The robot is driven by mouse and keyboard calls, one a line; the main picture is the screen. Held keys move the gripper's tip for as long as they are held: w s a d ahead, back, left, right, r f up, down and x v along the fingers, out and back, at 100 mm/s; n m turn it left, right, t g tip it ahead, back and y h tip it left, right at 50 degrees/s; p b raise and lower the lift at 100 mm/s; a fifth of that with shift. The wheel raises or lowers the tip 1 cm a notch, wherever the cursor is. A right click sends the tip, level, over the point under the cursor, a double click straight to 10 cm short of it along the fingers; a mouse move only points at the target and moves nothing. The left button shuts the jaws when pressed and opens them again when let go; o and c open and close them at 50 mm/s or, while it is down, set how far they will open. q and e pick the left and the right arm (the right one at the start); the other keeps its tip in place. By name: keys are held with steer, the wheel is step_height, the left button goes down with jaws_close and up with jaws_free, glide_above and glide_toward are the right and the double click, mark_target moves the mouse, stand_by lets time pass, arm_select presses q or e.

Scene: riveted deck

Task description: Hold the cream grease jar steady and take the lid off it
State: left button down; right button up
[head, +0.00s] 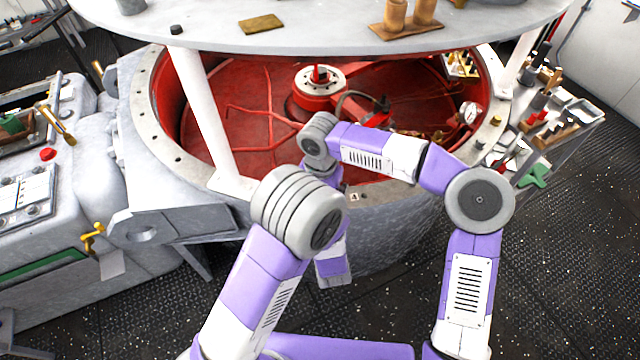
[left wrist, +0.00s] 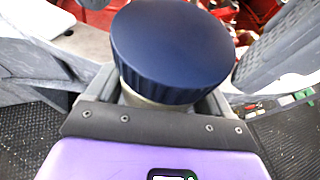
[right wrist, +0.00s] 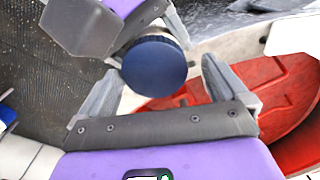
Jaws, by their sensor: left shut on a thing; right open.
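The grease jar shows in the left wrist view as a strip of pale cream body (left wrist: 132,96) under a wide, dark blue ribbed lid (left wrist: 172,45). The lid sits on the jar. My left gripper (left wrist: 160,98) is shut around the jar body, below the lid. In the right wrist view the lid (right wrist: 153,66) is seen from above, and most of the jar is hidden under it. My right gripper (right wrist: 161,68) is open, with its fingertips on either side of the lid and gaps showing. In the head view my arms hide the jar and both grippers.
A round, red-lined pit (head: 240,140) with a pale bolted rim lies just beyond my arms. A grey round shelf (head: 330,30) on white posts (head: 205,120) stands above it. A tool tray (head: 545,125) is at the right, and grey machinery (head: 90,180) at the left.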

steer(key=shift+f, duration=0.6)
